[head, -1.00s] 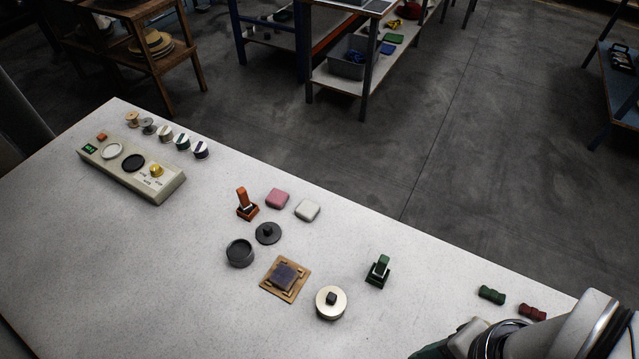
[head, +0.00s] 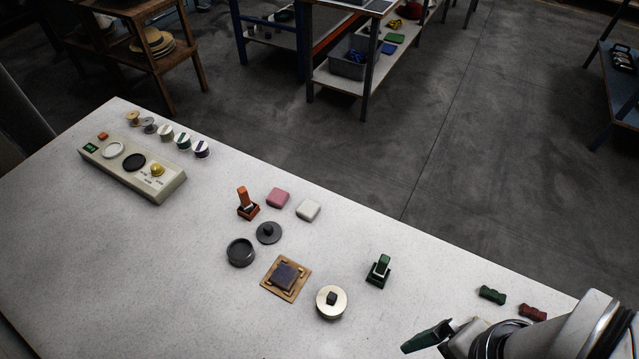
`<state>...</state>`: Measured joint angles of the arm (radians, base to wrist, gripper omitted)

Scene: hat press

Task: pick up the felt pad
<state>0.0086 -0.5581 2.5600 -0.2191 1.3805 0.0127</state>
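A dark purple-grey square pad (head: 286,276), which looks like the felt pad, lies on a square wooden board (head: 270,286) with corner pieces, near the middle of the table. My gripper (head: 430,338) enters at the bottom right corner, to the right of the pad and well apart from it. One dark green finger shows clearly; the rest is hidden by my arm or cut off by the frame edge. I cannot tell whether it is open or shut. I see nothing held in it.
A dark cup (head: 240,252), black lid (head: 269,233), orange stamp (head: 247,204), pink block (head: 278,198) and white block (head: 308,210) are behind. The table's left front is clear.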

